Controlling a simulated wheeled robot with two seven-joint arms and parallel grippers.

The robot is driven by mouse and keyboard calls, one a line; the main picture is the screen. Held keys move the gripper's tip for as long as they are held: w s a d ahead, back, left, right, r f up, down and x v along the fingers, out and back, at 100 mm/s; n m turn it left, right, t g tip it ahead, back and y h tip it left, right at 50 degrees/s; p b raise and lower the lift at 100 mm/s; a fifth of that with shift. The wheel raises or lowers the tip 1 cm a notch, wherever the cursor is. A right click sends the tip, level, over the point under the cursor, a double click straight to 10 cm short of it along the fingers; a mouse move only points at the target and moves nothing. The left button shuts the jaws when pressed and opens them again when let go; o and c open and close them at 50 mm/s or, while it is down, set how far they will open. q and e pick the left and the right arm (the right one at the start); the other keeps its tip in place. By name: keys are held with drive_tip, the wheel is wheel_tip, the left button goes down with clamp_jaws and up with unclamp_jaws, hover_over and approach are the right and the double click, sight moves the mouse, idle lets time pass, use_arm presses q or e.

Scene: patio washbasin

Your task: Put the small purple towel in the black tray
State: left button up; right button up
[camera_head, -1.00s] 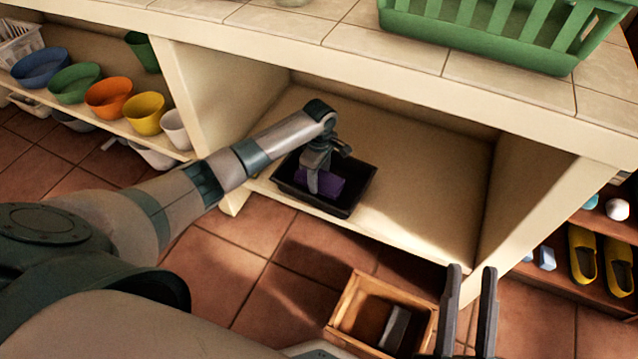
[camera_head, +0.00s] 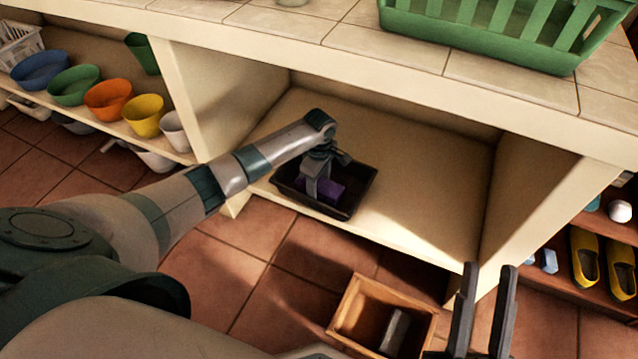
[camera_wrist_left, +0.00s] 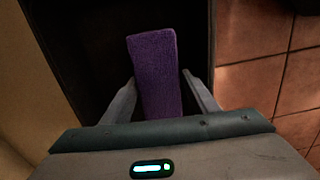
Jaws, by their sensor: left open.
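The small purple towel (camera_head: 330,190) lies in the black tray (camera_head: 350,209), which sits on the shelf under the tiled counter. In the left wrist view the towel (camera_wrist_left: 156,75) is a folded purple strip against the tray's dark floor (camera_wrist_left: 90,50). My left gripper (camera_head: 318,196) is over the tray; in the wrist view its open fingers (camera_wrist_left: 160,88) stand on either side of the towel, with gaps showing. My right gripper (camera_head: 490,275) is at the bottom right, its two fingers apart and nothing between them.
A wooden box (camera_head: 385,315) with a grey item stands on the tiled floor. A green basket (camera_head: 490,35) sits on the counter. Colourful pots (camera_head: 108,98) line the left shelf, and yellow shoes (camera_head: 585,257) are at right. The shelf right of the tray is clear.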

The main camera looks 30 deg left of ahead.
sight(320, 184)
use_arm(q)
drive_tip(key=shift+r, duration=0.2)
drive_tip(key=shift+r+p, duration=0.35)
drive_tip(key=shift+r, duration=0.5)
wheel_tip(320, 184, up, 2)
drive_tip(key=shift+r+p, duration=0.1)
drive_tip(key=shift+p, duration=0.25)
wheel_tip(320, 184, up, 8)
drive_tip(key=p, duration=0.2)
use_arm(e)
drive_tip(key=w+f+g+h, duration=0.2)
drive_tip(key=f+g, duration=0.5)
drive_tip(key=f, duration=0.4)
drive_tip(key=shift+w+a+f, duration=0.2)
drive_tip(key=shift+w+a, duration=0.05)
drive_tip(key=shift+w, duration=0.6)
